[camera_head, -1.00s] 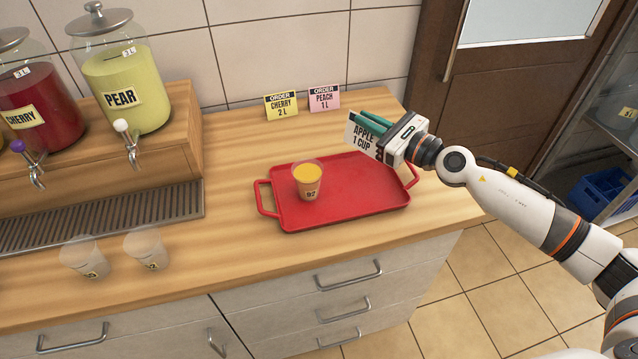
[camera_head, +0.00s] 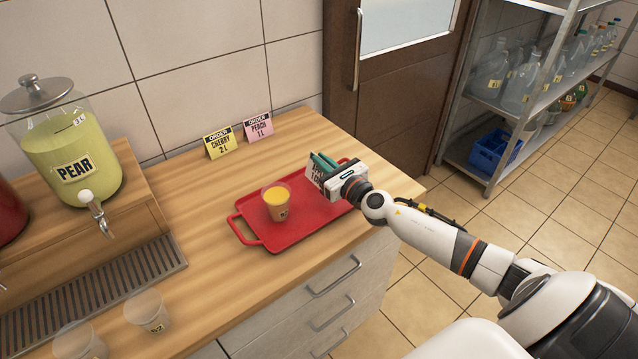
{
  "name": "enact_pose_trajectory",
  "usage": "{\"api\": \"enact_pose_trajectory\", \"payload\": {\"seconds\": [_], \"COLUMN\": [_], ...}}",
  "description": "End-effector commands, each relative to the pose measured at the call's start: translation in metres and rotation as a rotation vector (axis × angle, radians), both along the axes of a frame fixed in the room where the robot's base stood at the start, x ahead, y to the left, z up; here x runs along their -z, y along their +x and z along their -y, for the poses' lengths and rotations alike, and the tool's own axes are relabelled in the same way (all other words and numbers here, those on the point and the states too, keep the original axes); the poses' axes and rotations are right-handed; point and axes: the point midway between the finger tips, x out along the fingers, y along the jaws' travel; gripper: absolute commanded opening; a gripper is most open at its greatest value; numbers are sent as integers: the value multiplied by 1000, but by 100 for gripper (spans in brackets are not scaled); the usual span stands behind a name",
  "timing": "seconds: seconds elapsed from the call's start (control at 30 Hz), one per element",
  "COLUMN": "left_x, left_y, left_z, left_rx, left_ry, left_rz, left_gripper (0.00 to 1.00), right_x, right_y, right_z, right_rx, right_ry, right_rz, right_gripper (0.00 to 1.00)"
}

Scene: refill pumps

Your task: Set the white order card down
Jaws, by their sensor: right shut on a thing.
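My right gripper (camera_head: 326,165) is shut on the white order card (camera_head: 316,174), above the back right part of the red tray. Most of the card is hidden by the gripper, and I cannot tell whether it touches anything below. The red tray (camera_head: 277,239) lies on the wooden counter. A cup of yellow-orange liquid (camera_head: 277,204) stands upright on its left part. A yellow "ORDER CHERRY 2 L" card (camera_head: 219,143) and a pink "ORDER PEACH 1 L" card (camera_head: 258,127) stand at the back of the counter. My left gripper is out of view.
The pear dispenser (camera_head: 70,160) stands on a wooden riser at left, above a drip grate (camera_head: 100,300). Two empty cups (camera_head: 147,311) stand at front left. Bare counter (camera_head: 195,205) lies left of the tray. A metal shelf (camera_head: 545,100) with bottles and a blue crate (camera_head: 494,151) is at right.

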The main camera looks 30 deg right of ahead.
Motion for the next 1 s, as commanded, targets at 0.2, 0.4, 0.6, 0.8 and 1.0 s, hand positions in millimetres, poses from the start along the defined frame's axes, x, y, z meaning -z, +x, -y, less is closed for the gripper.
{"api": "enact_pose_trajectory", "payload": {"seconds": [0.2,0.4,0.6,0.8,1.0], "left_x": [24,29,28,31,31], "left_y": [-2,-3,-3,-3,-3], "left_z": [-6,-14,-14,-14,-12], "left_rx": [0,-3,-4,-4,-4], "left_ry": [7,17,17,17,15], "left_rz": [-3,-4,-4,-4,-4], "left_gripper": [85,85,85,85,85], "right_x": [33,40,39,42,42], "right_y": [0,0,0,0,0], "right_z": [-1,-1,-1,-1,-1], "right_rx": [0,-2,-2,-2,-2], "right_ry": [2,1,0,0,0], "right_rz": [-1,-1,-1,0,0], "right_gripper": [0,0,0,20,32]}}
